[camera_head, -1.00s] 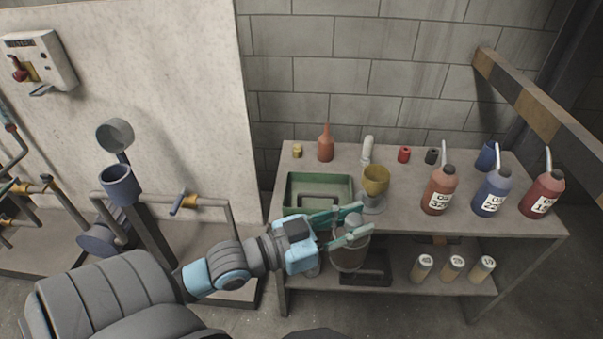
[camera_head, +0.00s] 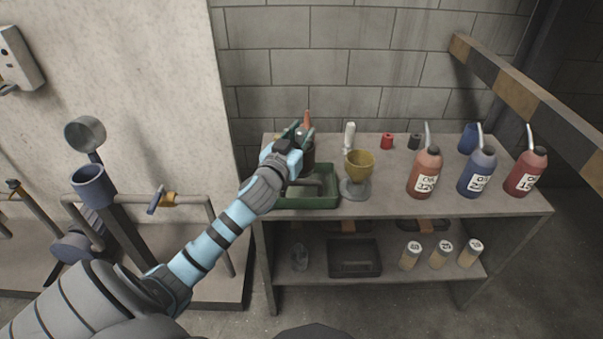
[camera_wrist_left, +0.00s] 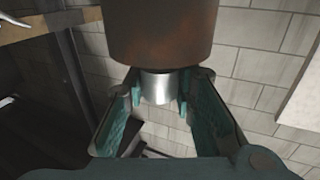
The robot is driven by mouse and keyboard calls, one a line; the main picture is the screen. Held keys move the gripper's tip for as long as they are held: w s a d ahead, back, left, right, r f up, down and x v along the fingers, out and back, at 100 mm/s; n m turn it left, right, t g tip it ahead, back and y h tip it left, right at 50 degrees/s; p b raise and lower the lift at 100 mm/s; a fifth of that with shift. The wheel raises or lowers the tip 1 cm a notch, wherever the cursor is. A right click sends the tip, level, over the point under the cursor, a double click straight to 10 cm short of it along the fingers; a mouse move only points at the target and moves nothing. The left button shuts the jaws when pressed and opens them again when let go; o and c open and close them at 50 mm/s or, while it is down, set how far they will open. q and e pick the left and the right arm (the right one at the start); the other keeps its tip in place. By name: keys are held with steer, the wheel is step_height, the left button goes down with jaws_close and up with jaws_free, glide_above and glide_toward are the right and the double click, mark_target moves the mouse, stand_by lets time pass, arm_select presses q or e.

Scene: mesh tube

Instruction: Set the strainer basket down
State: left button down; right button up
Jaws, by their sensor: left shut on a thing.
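My left gripper (camera_head: 298,132) is shut on the strainer basket (camera_head: 309,153). In the head view, the basket is a dark, partly hidden shape at the back of the green tray (camera_head: 312,202). I cannot tell whether the basket touches the tray or hangs above it. In the left wrist view, a silver neck (camera_wrist_left: 157,87) sits between the fingertips (camera_wrist_left: 158,98), with a rusty brown cylindrical body next to it. My right gripper is not in view.
The tray stands at the left end of a workbench (camera_head: 395,200). A yellow cup on a grey base (camera_head: 358,168) is close to its right. Oil bottles (camera_head: 425,175) stand further right. A blue open pipe housing (camera_head: 95,185) is at the left.

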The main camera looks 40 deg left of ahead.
arm_select(q)
step_height(320, 180, down, 8)
steer(key=b, duration=0.3)
steer(key=shift+f, duration=0.2)
steer(key=c, duration=1.3)
jaws_free()
steer(key=shift+c, duration=0.2)
steer(key=shift+r, duration=0.15)
steer(key=v, duration=1.2)
